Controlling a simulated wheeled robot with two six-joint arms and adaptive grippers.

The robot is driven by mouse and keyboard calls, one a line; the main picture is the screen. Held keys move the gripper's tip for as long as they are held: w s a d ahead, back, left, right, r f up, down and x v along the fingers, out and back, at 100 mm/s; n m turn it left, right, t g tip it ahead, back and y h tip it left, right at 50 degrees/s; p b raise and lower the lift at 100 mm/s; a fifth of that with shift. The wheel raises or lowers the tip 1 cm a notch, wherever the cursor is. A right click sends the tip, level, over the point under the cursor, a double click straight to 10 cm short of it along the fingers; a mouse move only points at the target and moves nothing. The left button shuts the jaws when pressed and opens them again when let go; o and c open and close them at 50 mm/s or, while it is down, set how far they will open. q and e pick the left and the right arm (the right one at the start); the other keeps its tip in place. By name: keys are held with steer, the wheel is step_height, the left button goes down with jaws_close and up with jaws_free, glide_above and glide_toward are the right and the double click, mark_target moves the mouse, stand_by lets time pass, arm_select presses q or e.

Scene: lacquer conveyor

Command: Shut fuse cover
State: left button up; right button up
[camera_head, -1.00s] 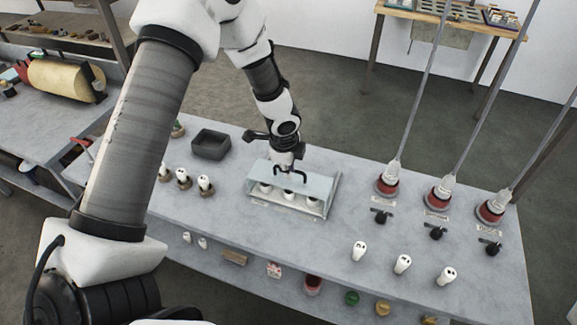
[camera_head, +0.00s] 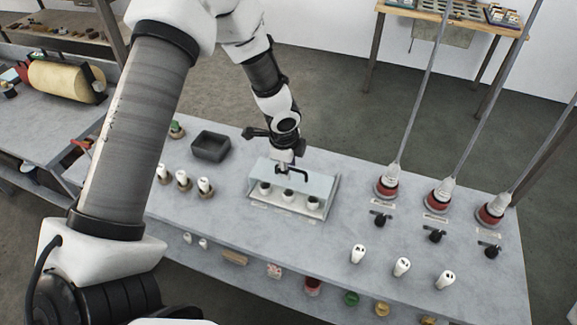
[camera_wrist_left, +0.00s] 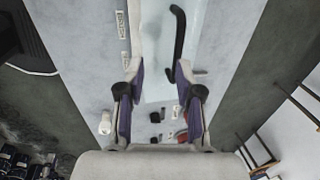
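The clear fuse cover (camera_head: 312,184) with its dark bar handle (camera_head: 292,172) is over the back part of the pale fuse tray (camera_head: 262,205). It looks tilted, but its exact angle is hard to tell. White fuses (camera_head: 288,195) with dark tops stand in a row in the tray, in front of the panel. My left gripper (camera_head: 285,162) is at the handle. In the left wrist view its fingers (camera_wrist_left: 159,75) are apart, and the handle (camera_wrist_left: 178,42) lies ahead, toward the right finger. Contact cannot be told. My right gripper is not in view.
An empty dark bin (camera_head: 210,147) is behind left of the tray, with several white fuses on brown bases (camera_head: 183,180) in front of it. Red-based insulators (camera_head: 387,187) with rods and black switches (camera_head: 381,219) stand right.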

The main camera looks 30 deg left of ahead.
arm_select(q)
step_height(320, 180, up, 7)
steer(key=s+p, duration=0.1)
steer(key=p, duration=0.3)
steer(key=shift+s+d, duration=0.2)
steer(key=shift+f, duration=0.15)
step_height(320, 180, up, 12)
steer(key=s, duration=0.2)
steer(key=shift+d, duration=0.25)
steer(key=shift+f, duration=0.15)
